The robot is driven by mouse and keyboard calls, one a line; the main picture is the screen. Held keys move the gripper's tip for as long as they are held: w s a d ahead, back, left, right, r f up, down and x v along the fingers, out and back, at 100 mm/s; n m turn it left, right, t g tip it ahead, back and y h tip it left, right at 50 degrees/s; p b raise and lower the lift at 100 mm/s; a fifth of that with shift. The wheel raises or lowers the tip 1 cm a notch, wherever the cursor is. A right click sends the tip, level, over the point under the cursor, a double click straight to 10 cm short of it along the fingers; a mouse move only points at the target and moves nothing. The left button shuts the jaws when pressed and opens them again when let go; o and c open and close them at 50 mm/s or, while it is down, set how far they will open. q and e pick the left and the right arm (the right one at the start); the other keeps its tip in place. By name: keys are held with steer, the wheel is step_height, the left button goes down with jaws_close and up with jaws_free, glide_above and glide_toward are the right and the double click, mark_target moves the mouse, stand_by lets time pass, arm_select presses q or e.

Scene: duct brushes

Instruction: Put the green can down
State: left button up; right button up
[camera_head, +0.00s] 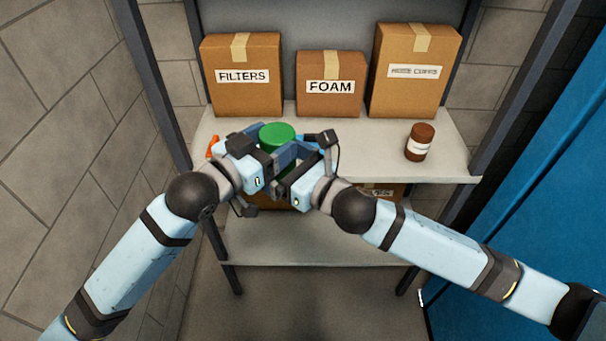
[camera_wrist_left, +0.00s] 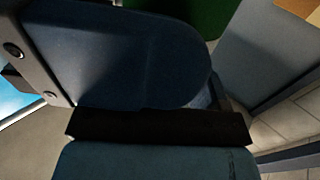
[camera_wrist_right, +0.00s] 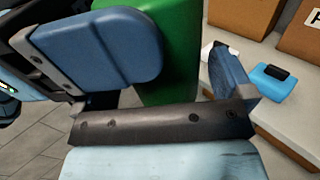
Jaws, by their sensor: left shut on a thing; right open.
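The green can (camera_head: 277,134) is upright at the front of the upper shelf, between my two grippers. My left gripper (camera_head: 270,155) is shut on it. The green can also shows at the top of the left wrist view (camera_wrist_left: 178,14), behind a dark finger. My right gripper (camera_head: 305,152) is open, close beside the can on its right. In the right wrist view the can (camera_wrist_right: 182,50) shows behind and between the spread fingers. The grippers hide the can's lower part, so I cannot tell whether it touches the shelf.
On the upper shelf (camera_head: 350,150) stand boxes marked FILTERS (camera_head: 242,95) and FOAM (camera_head: 330,100), and a taller box (camera_head: 412,95). A brown jar (camera_head: 419,142) is at right, an orange item (camera_head: 212,146) at left. A light blue item (camera_wrist_right: 275,78) lies beyond my right gripper.

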steer(key=shift+x, duration=0.95)
steer(key=shift+s, duration=0.1)
steer(key=c, duration=1.1)
arm_select(q)
steer(key=o, duration=1.2)
arm_select(e)
steer(key=shift+c, duration=0.9)
arm_select(q)
steer(key=shift+s, duration=0.1)
